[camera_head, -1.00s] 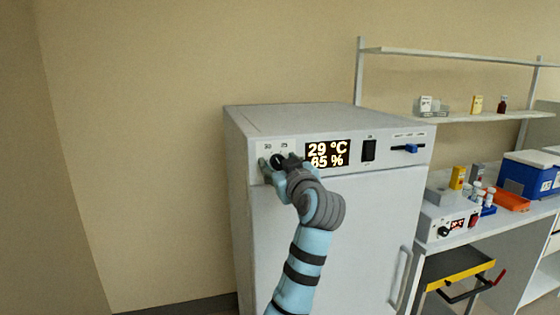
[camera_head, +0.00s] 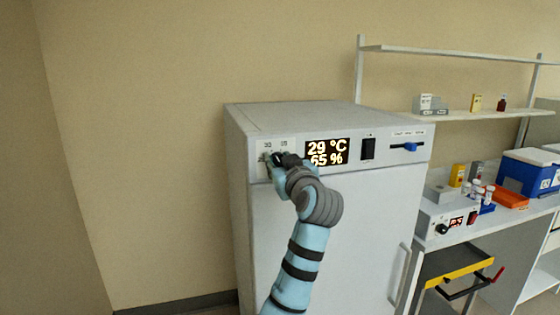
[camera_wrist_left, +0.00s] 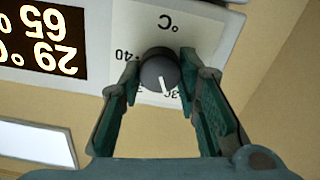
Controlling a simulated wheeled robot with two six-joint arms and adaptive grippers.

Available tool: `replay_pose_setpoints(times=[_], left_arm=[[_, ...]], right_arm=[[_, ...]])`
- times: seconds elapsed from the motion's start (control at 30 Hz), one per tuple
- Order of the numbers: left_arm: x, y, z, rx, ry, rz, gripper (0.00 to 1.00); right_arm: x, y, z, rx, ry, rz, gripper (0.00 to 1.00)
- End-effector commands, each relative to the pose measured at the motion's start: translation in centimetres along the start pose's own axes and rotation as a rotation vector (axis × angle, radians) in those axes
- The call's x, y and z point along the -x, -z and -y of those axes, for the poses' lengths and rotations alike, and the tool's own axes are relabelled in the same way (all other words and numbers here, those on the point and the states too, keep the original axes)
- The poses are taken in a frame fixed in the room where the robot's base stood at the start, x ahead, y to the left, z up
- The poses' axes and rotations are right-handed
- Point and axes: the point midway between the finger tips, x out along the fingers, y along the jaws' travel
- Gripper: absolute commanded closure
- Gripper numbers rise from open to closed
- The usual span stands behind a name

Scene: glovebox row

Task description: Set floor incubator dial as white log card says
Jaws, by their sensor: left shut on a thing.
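The floor incubator (camera_head: 340,220) is a white cabinet against the wall. Its display (camera_head: 327,152) reads 29 °C and 65 %; the display also shows upside down in the left wrist view (camera_wrist_left: 42,38). The dark round dial (camera_wrist_left: 160,70) sits on a white scale plate marked °C, with 40 at picture left and a partly covered 30 at lower right. Its white pointer line points down in that view, near the 30. My left gripper (camera_wrist_left: 159,62) is shut on the dial, one finger on each side; in the head view the gripper (camera_head: 279,163) covers most of it. I cannot make out a white log card.
Right of the display are a black switch (camera_head: 368,149) and a blue slider (camera_head: 411,147). A bench at right holds a blue cooler box (camera_head: 527,173), an orange tray (camera_head: 508,197) and a small device (camera_head: 446,222). Shelves hang behind.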

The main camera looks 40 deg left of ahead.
Motion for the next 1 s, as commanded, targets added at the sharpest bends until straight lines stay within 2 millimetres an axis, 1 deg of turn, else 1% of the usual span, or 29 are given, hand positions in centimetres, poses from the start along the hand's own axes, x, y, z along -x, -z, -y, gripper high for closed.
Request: replay_pose_setpoints(times=[0.27, 0.8, 1.0], left_arm=[[0.0, 0.3, -0.1, -0.172, 0.002, 0.004, 0.97], [0.0, 0.3, -0.3, -0.674, 0.000, 0.006, 0.97], [0.0, 0.2, -0.3, -0.825, 0.001, 0.005, 0.97]], right_arm=[[2.1, 0.2, -0.2, 0.000, -0.001, 0.000, 0.60], [7.8, 0.8, -0.8, 0.001, -0.003, 0.000, 0.60], [9.4, 0.9, -0.9, 0.001, -0.003, 0.000, 0.60]])
